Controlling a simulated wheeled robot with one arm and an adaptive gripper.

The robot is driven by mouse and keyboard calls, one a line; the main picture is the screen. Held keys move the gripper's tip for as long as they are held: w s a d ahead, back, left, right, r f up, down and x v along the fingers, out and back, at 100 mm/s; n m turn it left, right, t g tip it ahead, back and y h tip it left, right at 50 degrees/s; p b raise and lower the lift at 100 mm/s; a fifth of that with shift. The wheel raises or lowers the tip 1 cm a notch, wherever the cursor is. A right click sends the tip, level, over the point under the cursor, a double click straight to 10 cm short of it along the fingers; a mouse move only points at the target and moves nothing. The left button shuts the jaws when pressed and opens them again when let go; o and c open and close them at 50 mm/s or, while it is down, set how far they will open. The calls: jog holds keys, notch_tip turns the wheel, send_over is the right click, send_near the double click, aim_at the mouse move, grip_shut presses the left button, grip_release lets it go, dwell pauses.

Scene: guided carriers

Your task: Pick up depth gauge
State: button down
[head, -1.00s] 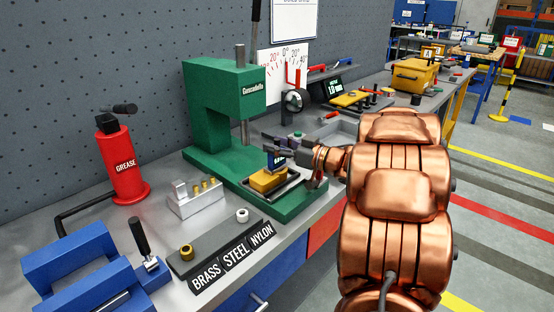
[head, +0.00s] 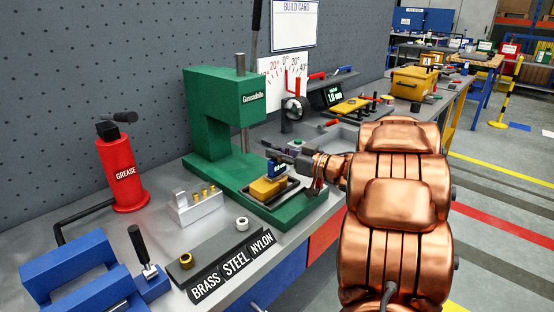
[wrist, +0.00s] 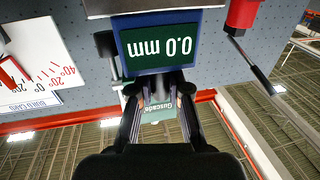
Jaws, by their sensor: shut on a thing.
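The depth gauge (head: 275,169) is a small blue body with a dark screen. In the wrist view the gauge (wrist: 155,45) appears upside down and reads 0.0 mm. My gripper (head: 283,157) is shut on it, with both fingers close against its edge in the wrist view (wrist: 158,80). In the head view the gauge is directly over a yellow block (head: 266,188) in a dark tray on the green press base. I cannot tell whether gauge and block touch. The fingers partly hide the gauge's upper part.
The green press (head: 215,115) stands close behind my gripper. A red grease can (head: 122,172), a metal block with brass pins (head: 195,208), a labelled brass, steel and nylon strip (head: 232,264) and a blue vise (head: 80,275) are to the left. A yellow case (head: 412,82) is farther back.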

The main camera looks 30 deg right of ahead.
notch_tip(320, 180, up, 4)
jog(key=shift+f, duration=0.25)
jog(key=s+a, duration=0.2)
jog(key=s, duration=0.5)
jog(key=s+a+r, duration=0.1)
jog(key=s+a, duration=0.1)
jog(key=s, duration=0.6)
jog(key=shift+s+a+r, duration=0.2)
jog(key=shift+a+r, duration=0.05)
jog(key=shift+a, duration=0.05)
